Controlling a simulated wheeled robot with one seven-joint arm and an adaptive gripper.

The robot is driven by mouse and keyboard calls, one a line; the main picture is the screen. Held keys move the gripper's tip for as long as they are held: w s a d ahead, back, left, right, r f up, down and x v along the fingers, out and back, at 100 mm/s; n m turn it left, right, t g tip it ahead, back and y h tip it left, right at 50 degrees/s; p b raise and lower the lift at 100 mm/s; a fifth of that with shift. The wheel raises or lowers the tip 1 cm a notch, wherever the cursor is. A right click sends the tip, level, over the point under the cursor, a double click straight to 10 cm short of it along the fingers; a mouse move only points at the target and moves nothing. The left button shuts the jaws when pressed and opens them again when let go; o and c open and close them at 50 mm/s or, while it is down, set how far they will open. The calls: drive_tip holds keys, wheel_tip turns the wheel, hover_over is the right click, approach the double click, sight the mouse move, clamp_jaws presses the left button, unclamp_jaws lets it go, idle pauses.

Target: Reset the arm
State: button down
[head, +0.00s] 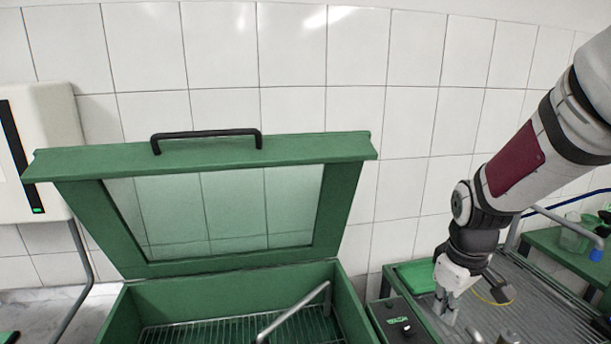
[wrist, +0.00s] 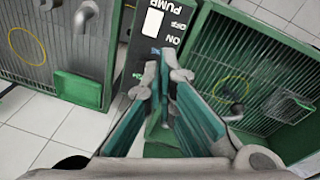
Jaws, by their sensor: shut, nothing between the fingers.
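My gripper (head: 447,308) hangs at the end of my arm on the right of the head view, over the front left part of a ribbed metal tray. It points down and looks empty. In the wrist view its fingertips (wrist: 165,62) are together, in line with the black pump panel (wrist: 150,30) marked PUMP, ON and OFF. How far the tips are above what lies below is hard to tell. In the head view the switch box (head: 398,323) is left of my gripper, with a visible gap between them.
A green washer basin (head: 235,284) stands left of the switch box, its windowed lid (head: 205,265) raised, with a black handle (head: 207,134) on top. A bent metal pipe (head: 295,312) rises inside. A green bench (head: 570,255) with containers is at the far right. Tiled wall stands behind.

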drive_tip(key=s+a+r+m+t+b, duration=0.2)
drive_tip(key=s+a+r+m+t, duration=0.2)
drive_tip(key=s+a+r, duration=0.4)
drive_tip(key=shift+s+r+m+y, duration=0.3)
drive_tip(key=shift+s+r+m, duration=0.6)
drive_tip(key=shift+s+r, duration=2.35)
drive_tip(key=shift+s+f, duration=0.3)
drive_tip(key=shift+f, duration=0.05)
